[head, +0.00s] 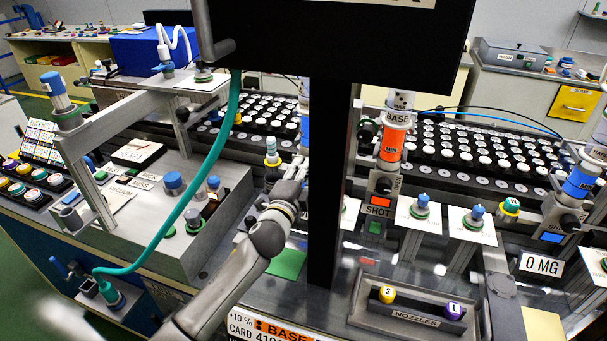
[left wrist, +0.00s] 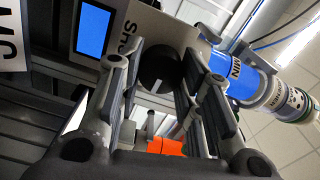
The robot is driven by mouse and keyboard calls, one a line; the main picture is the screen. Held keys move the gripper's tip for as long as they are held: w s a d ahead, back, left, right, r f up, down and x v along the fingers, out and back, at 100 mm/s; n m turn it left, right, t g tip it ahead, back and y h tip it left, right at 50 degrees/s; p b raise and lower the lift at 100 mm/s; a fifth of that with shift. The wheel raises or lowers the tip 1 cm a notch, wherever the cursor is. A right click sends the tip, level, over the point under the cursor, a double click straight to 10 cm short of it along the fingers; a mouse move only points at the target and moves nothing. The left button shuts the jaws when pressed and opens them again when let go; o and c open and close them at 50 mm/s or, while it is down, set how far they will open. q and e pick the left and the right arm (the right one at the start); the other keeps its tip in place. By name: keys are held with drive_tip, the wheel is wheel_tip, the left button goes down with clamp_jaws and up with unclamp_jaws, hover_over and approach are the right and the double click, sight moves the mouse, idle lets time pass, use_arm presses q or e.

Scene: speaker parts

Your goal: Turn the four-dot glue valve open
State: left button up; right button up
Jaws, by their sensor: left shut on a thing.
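In the left wrist view, a dark round valve knob (left wrist: 158,68) with a pale line across it sits on a grey plate lettered SHO (left wrist: 133,28). A blue cartridge (left wrist: 236,78) marked MIN joins beside it; its end collar (left wrist: 296,101) carries several dark dots, too small to count surely. My left gripper (left wrist: 162,82) has its fingers on both sides of the knob and is shut on it. In the head view, my left gripper (head: 294,178) reaches up beside the black column, which hides the knob. A sliver of a blue cartridge (head: 305,126) shows there. My right gripper is not in view.
The black column (head: 330,200) blocks the middle of the head view. An orange cartridge (head: 392,142) with a SHOT plate stands to its right, and another blue cartridge (head: 580,182) farther right. A green hose (head: 205,180) hangs left of my arm. A nozzle tray (head: 412,322) lies in front.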

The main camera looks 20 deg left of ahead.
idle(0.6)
use_arm(q)
drive_tip(key=o, duration=1)
drive_tip(key=s, duration=1.2)
drive_tip(key=shift+a, duration=0.2)
drive_tip(key=shift+f, duration=0.1)
